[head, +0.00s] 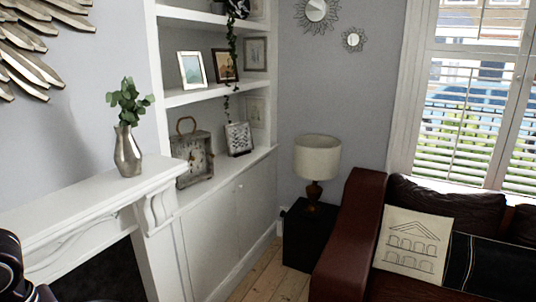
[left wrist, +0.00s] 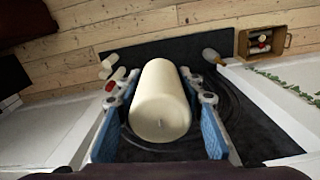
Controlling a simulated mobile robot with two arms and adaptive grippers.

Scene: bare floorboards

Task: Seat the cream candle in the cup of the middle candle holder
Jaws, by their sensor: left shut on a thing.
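The cream candle (left wrist: 160,100) is a thick, smooth cylinder with a small wick on the end facing the left wrist camera. My left gripper (left wrist: 158,82) is shut on it, with a blue-padded finger on each side. The candle is over a dark slab (left wrist: 130,50). No candle holder can be made out clearly in either view; the candle and fingers hide part of the slab. In the head view only dark parts of my arm show at the lower left corner. My right gripper is in neither view.
A small wooden crate (left wrist: 278,43) with red and white things stands at the slab's upper right. White and reddish pieces (left wrist: 114,76) show left of the candle. A vase (head: 128,150) stands on the white mantel (head: 85,203). Floorboards (left wrist: 150,20) beyond the slab look clear.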

